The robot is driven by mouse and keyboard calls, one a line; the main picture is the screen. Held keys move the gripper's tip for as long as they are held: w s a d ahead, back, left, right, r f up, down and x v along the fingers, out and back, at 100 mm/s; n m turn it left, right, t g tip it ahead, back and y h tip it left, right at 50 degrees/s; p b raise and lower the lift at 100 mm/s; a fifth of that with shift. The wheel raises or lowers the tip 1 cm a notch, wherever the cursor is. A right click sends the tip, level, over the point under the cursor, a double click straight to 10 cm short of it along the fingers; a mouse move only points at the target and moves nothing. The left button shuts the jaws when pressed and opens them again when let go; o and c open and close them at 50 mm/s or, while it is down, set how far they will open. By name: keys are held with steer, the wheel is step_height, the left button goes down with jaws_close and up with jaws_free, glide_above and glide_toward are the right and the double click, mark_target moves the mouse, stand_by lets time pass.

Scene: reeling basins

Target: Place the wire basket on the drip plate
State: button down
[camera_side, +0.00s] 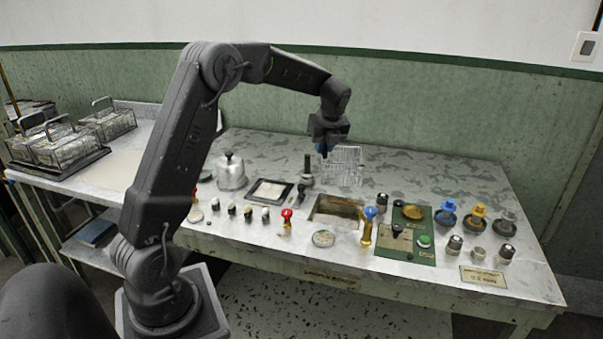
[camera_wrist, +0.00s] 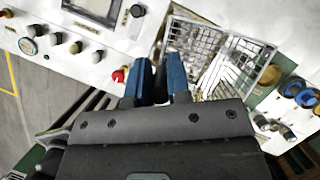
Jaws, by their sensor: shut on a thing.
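The wire basket (camera_side: 346,166) is a see-through metal mesh box. In the side view it hangs beside and right of my gripper (camera_side: 323,152), above the table. In the wrist view the basket (camera_wrist: 208,52) lies tilted to the right of my gripper (camera_wrist: 158,72). The blue fingers are shut on the basket; the exact grip point is hard to make out. A flat dark-framed square plate with a pale middle (camera_side: 269,192) lies on the table, left of and below the basket. It looks like the drip plate, but I cannot be certain.
A rectangular basin opening (camera_side: 336,213) lies below the basket. A blue-handled tap (camera_side: 368,224), a red-handled valve (camera_side: 287,217) and a dark post (camera_side: 306,170) stand nearby. A metal kettle (camera_side: 231,172) stands left. A green control panel (camera_side: 409,240) and several knobs fill the right. Other wire baskets (camera_side: 66,148) stand far left.

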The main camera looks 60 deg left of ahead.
step_height(320, 180, up, 5)
steer(key=s+a+n, duration=0.2)
steer(key=s+a, duration=1.3)
steer(key=a, duration=0.2)
step_height(320, 180, down, 16)
steer(key=shift+s+r+g, duration=0.2)
steer(key=shift+r+g, duration=0.05)
steer(key=shift+g, duration=0.15)
steer(key=shift+a+f, duration=0.1)
steer(key=c, duration=1.1)
jaws_free()
